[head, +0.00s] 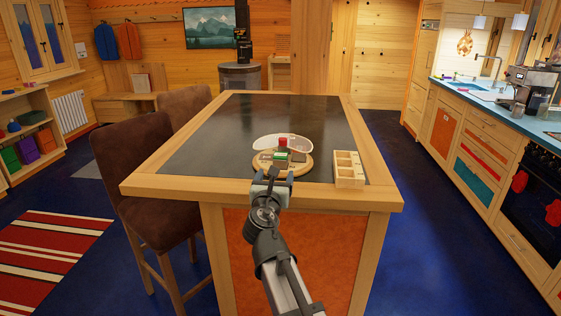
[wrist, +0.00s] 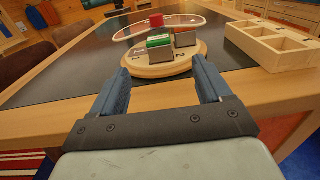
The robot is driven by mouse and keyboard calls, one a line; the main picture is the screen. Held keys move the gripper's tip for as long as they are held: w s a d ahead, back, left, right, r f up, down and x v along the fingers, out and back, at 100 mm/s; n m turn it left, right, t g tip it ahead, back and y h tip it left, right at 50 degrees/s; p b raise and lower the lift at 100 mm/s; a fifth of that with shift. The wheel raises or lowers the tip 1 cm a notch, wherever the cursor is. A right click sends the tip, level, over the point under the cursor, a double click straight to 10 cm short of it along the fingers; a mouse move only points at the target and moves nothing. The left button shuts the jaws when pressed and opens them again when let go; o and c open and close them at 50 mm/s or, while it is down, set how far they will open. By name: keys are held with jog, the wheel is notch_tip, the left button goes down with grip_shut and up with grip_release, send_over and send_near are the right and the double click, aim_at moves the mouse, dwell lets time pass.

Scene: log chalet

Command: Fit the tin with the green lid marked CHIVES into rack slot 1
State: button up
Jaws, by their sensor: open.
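The green-lidded tin (head: 281,155) stands on a round wooden board (head: 262,166) near the table's front edge. It also shows in the wrist view (wrist: 159,42), ahead of and between my fingers; its lid marking is too small to read. The pale wooden rack (head: 348,182) is to the right of the board, and also shows in the wrist view (wrist: 272,45). Its compartments look empty; I cannot read slot numbers. My gripper (head: 272,174) is open and empty just in front of the board, its fingers (wrist: 161,70) apart and short of the tin.
A red-lidded tin (head: 283,141) is behind the green one, and a tin with a dark reddish lid (wrist: 185,38) is close on its right. A pale-rimmed oval tray (head: 262,142) lies behind the board. The dark tabletop (head: 215,135) is clear to the left.

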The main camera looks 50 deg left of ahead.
aim_at(280, 156)
jog(key=x, duration=0.8)
jog(key=shift+x, duration=2.55)
jog(key=shift+s+a+f, duration=0.1)
jog(key=shift+s, duration=0.05)
jog(key=c, duration=1.1)
jog(key=shift+o, duration=0.2)
